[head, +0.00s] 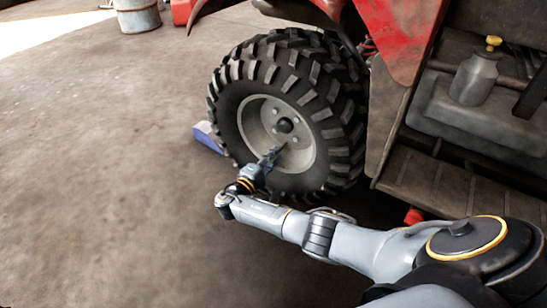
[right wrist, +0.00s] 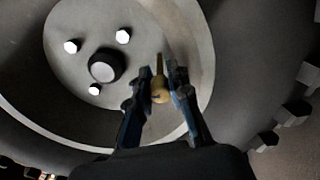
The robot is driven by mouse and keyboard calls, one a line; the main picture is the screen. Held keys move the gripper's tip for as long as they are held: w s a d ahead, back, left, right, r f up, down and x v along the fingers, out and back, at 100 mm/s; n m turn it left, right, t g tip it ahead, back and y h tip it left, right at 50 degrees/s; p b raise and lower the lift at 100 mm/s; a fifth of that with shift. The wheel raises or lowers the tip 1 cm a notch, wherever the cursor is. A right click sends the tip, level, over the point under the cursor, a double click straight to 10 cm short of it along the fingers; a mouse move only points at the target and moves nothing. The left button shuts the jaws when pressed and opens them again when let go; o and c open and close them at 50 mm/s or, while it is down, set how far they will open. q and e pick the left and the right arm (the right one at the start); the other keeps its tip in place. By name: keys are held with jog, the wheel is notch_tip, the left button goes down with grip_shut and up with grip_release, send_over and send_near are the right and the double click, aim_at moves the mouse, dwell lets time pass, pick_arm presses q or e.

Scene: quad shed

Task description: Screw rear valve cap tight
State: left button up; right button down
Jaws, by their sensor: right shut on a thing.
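The rear wheel (head: 288,115) of the red quad stands upright with its pale rim (head: 253,125) facing me. My right gripper (head: 274,155) is at the lower part of the rim. In the right wrist view its fingers (right wrist: 159,80) are closed around a small brass-coloured piece, which I take as the valve cap (right wrist: 160,92). A thin brass stem (right wrist: 159,64) points up from it towards the rim. I cannot tell where cap and valve stem meet, or how far the cap is screwed on. My left gripper is not in view.
The hub (right wrist: 105,66) and pale wheel nuts (right wrist: 123,36) are close to the fingers. A blue chock (head: 207,137) is beside the tyre. A grey bottle (head: 475,80) stands on the quad at right. A metal bucket (head: 138,17) is far back. The floor at left is clear.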

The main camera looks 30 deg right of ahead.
jog(key=shift+s+f, duration=0.1)
jog(key=c, duration=1.2)
grip_release()
jog(key=v, duration=1.2)
